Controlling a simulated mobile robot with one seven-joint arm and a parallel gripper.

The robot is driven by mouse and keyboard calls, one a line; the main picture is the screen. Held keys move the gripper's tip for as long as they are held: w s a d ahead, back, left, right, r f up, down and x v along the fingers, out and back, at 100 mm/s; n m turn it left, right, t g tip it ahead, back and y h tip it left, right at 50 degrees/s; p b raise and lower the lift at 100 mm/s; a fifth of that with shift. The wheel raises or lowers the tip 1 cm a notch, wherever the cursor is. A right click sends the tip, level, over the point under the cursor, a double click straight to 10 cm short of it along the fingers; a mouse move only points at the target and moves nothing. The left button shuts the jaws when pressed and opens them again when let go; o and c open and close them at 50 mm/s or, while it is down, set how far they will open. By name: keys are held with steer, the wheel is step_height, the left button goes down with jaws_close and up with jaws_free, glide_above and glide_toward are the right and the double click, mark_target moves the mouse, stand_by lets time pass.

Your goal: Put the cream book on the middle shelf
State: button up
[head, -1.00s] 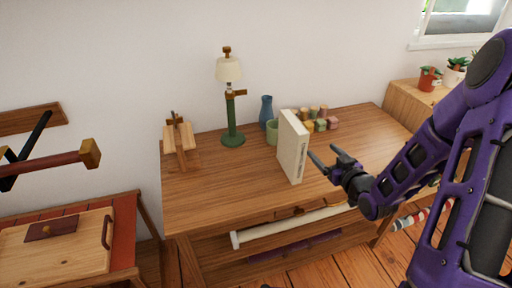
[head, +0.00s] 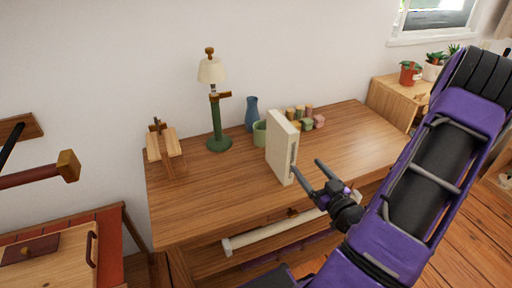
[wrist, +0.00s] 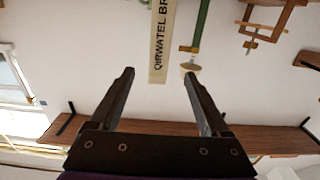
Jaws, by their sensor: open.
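The cream book (head: 281,150) stands upright on the wooden desk (head: 220,188), near its middle. In the wrist view its lettered spine (wrist: 161,45) shows at the top, ahead of the fingers and between their lines. My gripper (head: 325,178) is open and empty, just right of the book and in front of it; I cannot tell the exact gap. Its two fingers also show apart in the wrist view (wrist: 160,85).
A green lamp (head: 217,115), a blue vase (head: 251,113), a green cup (head: 260,133) and several small coloured blocks (head: 300,118) stand behind the book. A small wooden stand (head: 166,148) is at the left. The desk's right half is mostly clear.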

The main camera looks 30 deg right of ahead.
mark_target(281, 134)
steer(key=w, duration=1.1)
steer(key=w+d+p, duration=0.1)
steer(key=w, duration=0.5)
steer(key=shift+w+r, duration=0.1)
steer(key=shift+w, duration=0.05)
steer(key=shift+c, duration=0.2)
jaws_close()
steer(key=shift+r, duration=0.1)
stand_by(0.6)
